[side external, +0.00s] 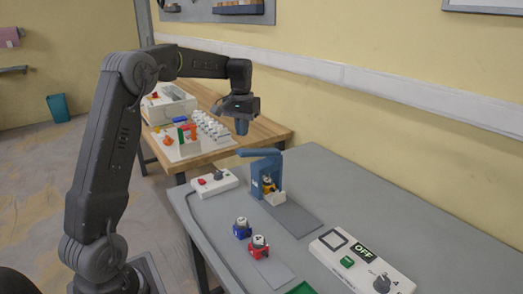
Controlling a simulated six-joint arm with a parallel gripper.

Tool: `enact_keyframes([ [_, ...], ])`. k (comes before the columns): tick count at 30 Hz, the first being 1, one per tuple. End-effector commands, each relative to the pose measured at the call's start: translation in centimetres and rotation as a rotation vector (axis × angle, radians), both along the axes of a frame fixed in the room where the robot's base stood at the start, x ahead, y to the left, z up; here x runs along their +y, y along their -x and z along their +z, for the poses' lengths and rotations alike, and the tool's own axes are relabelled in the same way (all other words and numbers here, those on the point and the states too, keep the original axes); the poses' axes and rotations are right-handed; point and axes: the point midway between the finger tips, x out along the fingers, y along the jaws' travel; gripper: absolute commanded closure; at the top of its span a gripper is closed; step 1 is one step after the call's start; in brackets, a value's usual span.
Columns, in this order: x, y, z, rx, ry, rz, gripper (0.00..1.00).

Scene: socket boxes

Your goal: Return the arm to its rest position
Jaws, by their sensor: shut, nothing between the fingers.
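My gripper (241,127) hangs at the end of my raised arm, pointing down, above the far left part of the grey table (350,205). It is shut and empty, apart from everything below it. Under it and a little to the right stands a blue fixture (262,165) with a yellow and dark piece (268,184) in it and a white block at its front. A blue socket box (242,228) and a red socket box (259,246) stand on the table nearer the camera.
A white control box with an OFF sign (364,250) lies at the right front. A smaller white switch box (214,182) lies at the table's left edge. Behind, a wooden bench (262,130) holds a tray of coloured parts (183,150) and several white pieces. A wall runs along the right.

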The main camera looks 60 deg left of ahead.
Motion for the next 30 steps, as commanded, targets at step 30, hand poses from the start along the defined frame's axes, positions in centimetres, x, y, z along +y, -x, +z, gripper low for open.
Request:
enact_keyframes([
  [30,-17.9,11.0,6.3,-0.255,-0.104,-0.291,1.00],
])
